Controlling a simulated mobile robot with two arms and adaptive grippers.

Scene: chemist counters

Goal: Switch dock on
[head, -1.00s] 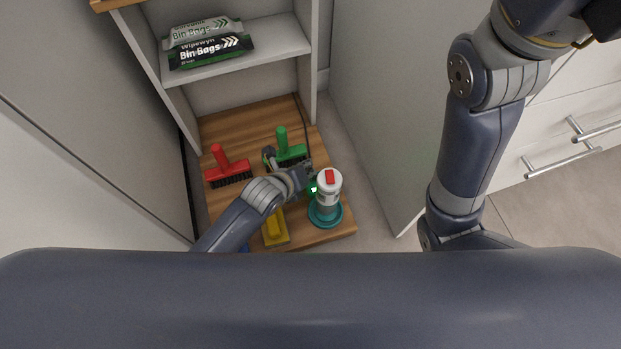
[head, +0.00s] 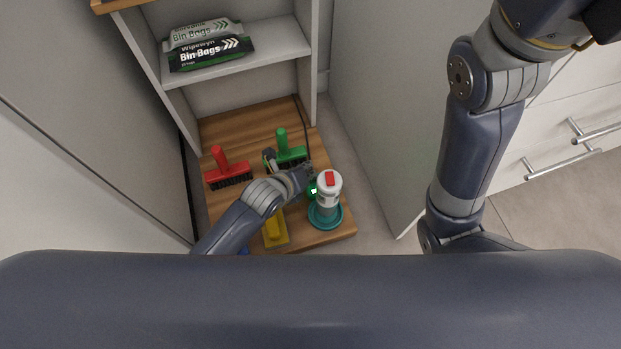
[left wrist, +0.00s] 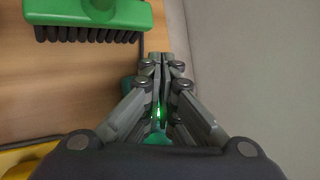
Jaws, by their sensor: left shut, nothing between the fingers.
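The dock looks to be the teal base (head: 325,216) on the wooden shelf board in the head view. A white and teal device with a red top (head: 329,184) stands upright on it. A small green light (head: 313,190) glows at its left side. The light also shows in the left wrist view (left wrist: 159,113), behind my fingers. My left gripper (head: 309,180) is at the left of the device, close to the light, its fingers shut and empty. In the left wrist view the closed fingers (left wrist: 161,64) hide most of the dock. My right gripper is out of view.
A red brush (head: 228,170), a green brush (head: 287,152) and a yellow item (head: 274,229) are on the wooden board (head: 243,128) around my left arm. Bin bag packs (head: 208,47) lie on the shelf above. A grey panel (head: 385,110) stands to the right.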

